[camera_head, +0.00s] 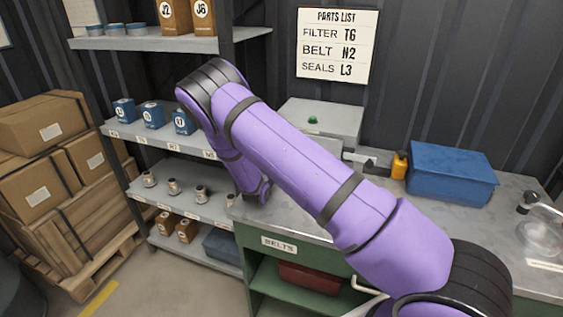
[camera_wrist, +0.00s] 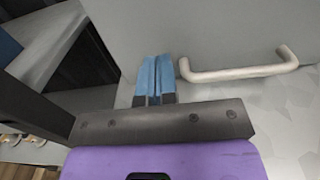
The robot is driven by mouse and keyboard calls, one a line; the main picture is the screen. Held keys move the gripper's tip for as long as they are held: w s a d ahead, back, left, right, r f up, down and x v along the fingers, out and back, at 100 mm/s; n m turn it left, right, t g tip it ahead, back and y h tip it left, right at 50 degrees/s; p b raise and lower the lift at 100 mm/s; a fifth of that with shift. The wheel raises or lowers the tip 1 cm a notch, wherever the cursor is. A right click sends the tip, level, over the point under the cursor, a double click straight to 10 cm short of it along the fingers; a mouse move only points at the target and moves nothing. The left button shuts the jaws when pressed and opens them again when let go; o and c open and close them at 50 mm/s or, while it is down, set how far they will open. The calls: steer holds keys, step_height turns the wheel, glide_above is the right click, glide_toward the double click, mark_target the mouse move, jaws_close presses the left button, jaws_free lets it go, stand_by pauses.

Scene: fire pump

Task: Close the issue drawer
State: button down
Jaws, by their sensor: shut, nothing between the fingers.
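A grey metal box (camera_head: 322,118) with a green button on top sits at the back of the counter, largely behind my arm. In the wrist view a flat grey front (camera_wrist: 220,35) fills the top, with a pale bar handle (camera_wrist: 240,72) on it. I take this to be the issue drawer; no label shows, and how far it stands out is unclear. My gripper (camera_wrist: 156,62) has its blue fingers shut and empty, just left of the handle and close to the grey front; contact cannot be told. My arm hides the fingers in the head view.
The counter (camera_head: 500,205) holds a blue box (camera_head: 450,172) and a small orange bottle (camera_head: 399,165). A shelf rack (camera_head: 165,135) with small boxes stands left of it. Cartons (camera_head: 50,150) stand far left.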

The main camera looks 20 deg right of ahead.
steer(key=v, duration=1.1)
steer(key=s+d+r+m+g+y, duration=0.1)
steer(key=s+d+r+m+g, duration=0.25)
steer(key=s+r+m, duration=0.35)
steer(key=s+d+r+m+g, duration=0.3)
steer(key=s+r+m+g, duration=0.15)
steer(key=r, duration=0.45)
steer(key=s+d+r+m+g+y, duration=0.1)
steer(key=s+d+r+m+g, duration=0.25)
steer(key=r+m, duration=0.3)
steer(key=s+a+r+m+t+y, duration=0.1)
steer(key=s+a+r+m+y, duration=0.1)
steer(key=s+r, duration=0.3)
steer(key=s+a+r+m+t+y, duration=0.1)
steer(key=s+r+m+y, duration=0.3)
steer(key=s, duration=0.7)
steer(key=s+a+r+m+t+y, duration=0.2)
steer(key=s+a+r+m+y, duration=0.1)
steer(key=s, duration=0.5)
step_height(320, 180, up, 3)
steer(key=shift+s+a+f+y, duration=0.25)
steer(key=shift+a+y, duration=0.3)
steer(key=shift+y, duration=0.35)
